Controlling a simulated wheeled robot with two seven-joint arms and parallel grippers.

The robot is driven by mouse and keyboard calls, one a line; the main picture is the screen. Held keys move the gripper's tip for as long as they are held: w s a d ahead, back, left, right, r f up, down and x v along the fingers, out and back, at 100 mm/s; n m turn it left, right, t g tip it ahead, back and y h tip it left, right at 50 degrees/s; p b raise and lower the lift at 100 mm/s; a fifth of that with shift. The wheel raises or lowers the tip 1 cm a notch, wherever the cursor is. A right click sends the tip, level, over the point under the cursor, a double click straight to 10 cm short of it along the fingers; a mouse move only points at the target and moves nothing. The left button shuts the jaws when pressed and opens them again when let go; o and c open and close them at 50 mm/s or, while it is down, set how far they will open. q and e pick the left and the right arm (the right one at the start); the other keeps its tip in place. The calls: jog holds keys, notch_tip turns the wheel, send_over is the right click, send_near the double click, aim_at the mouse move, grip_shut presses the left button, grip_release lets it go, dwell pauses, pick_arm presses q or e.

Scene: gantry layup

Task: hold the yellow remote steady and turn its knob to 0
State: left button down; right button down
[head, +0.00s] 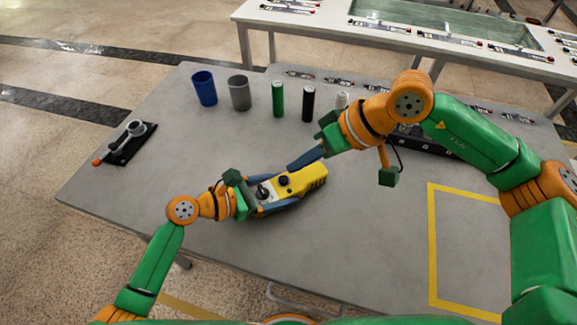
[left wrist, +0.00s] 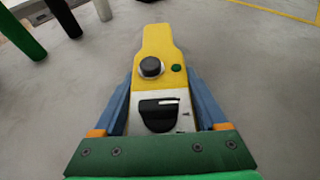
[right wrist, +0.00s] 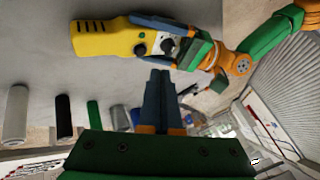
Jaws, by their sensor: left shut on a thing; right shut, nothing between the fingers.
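The yellow remote (head: 313,177) lies in my left gripper (head: 280,192), whose blue fingers close on both its sides at its grey panel end. In the left wrist view, the black knob (left wrist: 158,109) with a white mark sits on that grey panel, between the fingers. The mark points to the right; the panel's labels are too small to read. A round black button (left wrist: 151,67) and a green button (left wrist: 176,68) sit farther along the yellow body. My right gripper (head: 300,161) is shut and empty, behind the remote and apart from the knob. It also shows in the right wrist view (right wrist: 160,76).
A blue cup (head: 204,88), a grey cup (head: 239,93), a green cylinder (head: 278,99), a black one (head: 308,103) and a whitish one (head: 342,100) stand behind. A black plate with a lever (head: 126,142) lies left. The yellow-taped area (head: 432,245) at right is clear.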

aim_at(266, 185)
jog(key=x, duration=0.8)
jog(key=shift+a+f, duration=0.15)
jog(key=shift+a, duration=0.55)
jog(key=shift+w+a, duration=0.45)
jog(key=shift+a, duration=0.05)
dwell(0.8)
dwell(0.4)
